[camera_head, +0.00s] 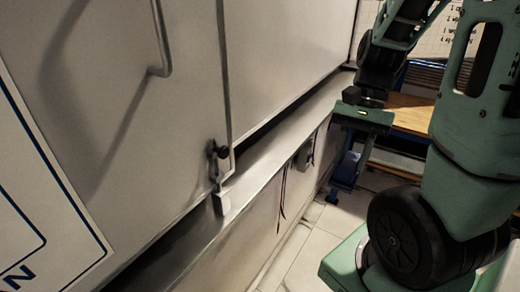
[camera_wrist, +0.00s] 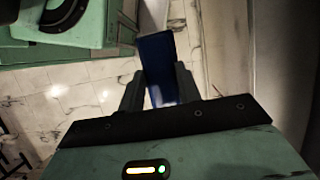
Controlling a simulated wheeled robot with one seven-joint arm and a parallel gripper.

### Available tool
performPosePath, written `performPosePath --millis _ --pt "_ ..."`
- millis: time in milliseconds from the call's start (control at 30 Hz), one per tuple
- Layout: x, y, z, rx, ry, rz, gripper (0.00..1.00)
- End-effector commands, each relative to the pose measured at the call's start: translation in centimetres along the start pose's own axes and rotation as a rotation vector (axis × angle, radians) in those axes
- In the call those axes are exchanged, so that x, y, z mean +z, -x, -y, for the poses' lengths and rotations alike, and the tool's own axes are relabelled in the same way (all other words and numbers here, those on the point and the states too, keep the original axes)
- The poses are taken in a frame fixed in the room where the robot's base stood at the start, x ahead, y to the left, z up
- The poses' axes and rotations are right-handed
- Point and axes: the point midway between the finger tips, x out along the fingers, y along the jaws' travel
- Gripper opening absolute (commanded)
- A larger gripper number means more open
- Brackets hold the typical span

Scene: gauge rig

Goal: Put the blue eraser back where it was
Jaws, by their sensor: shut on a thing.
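In the head view, my gripper (camera_head: 362,118) hangs at the upper right, over the floor and to the right of the grey ledge. The eraser cannot be made out there with certainty. No marked spot for the eraser is recognizable.
A large grey cabinet (camera_head: 120,110) with a bar handle (camera_head: 160,50) fills the left. A narrow ledge (camera_head: 265,165) runs below it, with a small latch (camera_head: 221,165). A wooden bench (camera_head: 410,112) stands at the back right. Tiled floor (camera_head: 310,250) is open between.

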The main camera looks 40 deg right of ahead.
Motion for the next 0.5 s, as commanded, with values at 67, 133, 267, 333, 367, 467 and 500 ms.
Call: performPosePath --millis 67,133,267,333,367,467,500 --pt "0.2 0.2 0.2 -0.004 -0.01 0.002 0.09" --pt "0.3 0.3 1.2 -0.003 -0.01 0.003 0.09" --pt "0.4 0.5 4.4 0.0 -0.008 0.004 0.09" --pt "0.4 0.6 6.2 0.0 -0.007 0.004 0.09" --pt "0.4 0.6 7.0 0.001 -0.008 0.004 0.09" --pt "0.3 0.6 9.6 0.0 -0.007 0.004 0.09" --pt "0.4 0.6 10.6 -0.001 -0.008 0.005 0.09"
